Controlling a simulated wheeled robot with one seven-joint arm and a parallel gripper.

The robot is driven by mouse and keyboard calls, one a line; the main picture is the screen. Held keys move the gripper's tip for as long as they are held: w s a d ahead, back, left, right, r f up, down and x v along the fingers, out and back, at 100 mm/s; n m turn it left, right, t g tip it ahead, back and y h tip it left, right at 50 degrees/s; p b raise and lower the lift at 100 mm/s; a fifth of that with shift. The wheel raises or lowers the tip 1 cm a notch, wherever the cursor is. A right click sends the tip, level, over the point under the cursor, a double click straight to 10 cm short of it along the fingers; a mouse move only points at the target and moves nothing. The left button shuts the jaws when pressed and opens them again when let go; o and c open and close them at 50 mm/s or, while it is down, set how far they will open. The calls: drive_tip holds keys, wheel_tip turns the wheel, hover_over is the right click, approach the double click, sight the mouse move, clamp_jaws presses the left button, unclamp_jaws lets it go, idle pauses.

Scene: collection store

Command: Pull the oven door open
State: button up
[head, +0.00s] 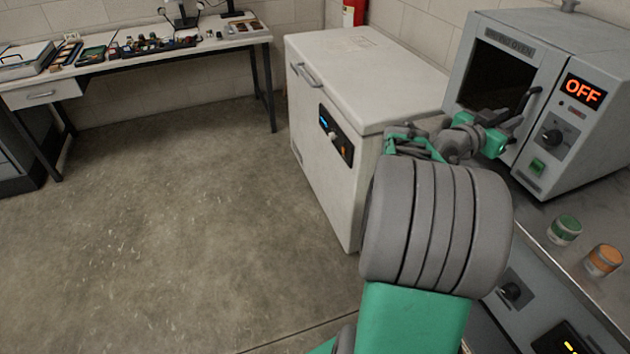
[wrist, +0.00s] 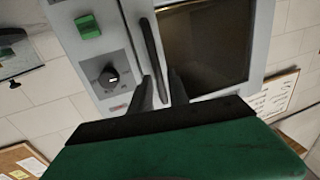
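The grey oven (head: 605,120) stands on the bench at the right, its display reading OFF. Its door (head: 488,45), with a dark window, looks shut. The dark bar handle (head: 531,104) runs along the door's right side; in the wrist view the handle (wrist: 150,48) comes down toward my fingers. My gripper (head: 512,125) is at the lower part of the handle. In the wrist view my gripper (wrist: 162,90) has its two fingers apart, with the handle's lower end between them. I cannot tell whether either finger touches it.
The oven's dial (head: 551,136) and green switch (head: 537,167) are right of the handle. A green-lidded jar (head: 565,230) and an orange-lidded jar (head: 604,260) stand on the bench in front. A white chest freezer (head: 320,185) is left of my arm. The floor at left is clear.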

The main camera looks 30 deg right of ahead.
drive_tip(key=w+a+f+n+t+y+p, duration=0.2)
drive_tip(key=w+a+f+n+t+y, duration=0.15)
drive_tip(key=w+a, duration=0.45)
drive_tip(key=w+a+f+n+t+y+p, duration=0.25)
drive_tip(key=w+a+y, duration=0.2)
drive_tip(key=a, duration=0.85)
drive_tip(key=a+f+n+g+y+p, duration=0.1)
drive_tip(key=a+n+y, duration=0.6)
drive_tip(key=a, duration=1.4)
drive_tip(key=shift+s+f+p, duration=0.2)
drive_tip(key=shift+f+p, duration=0.25)
drive_tip(key=shift+f, duration=0.7)
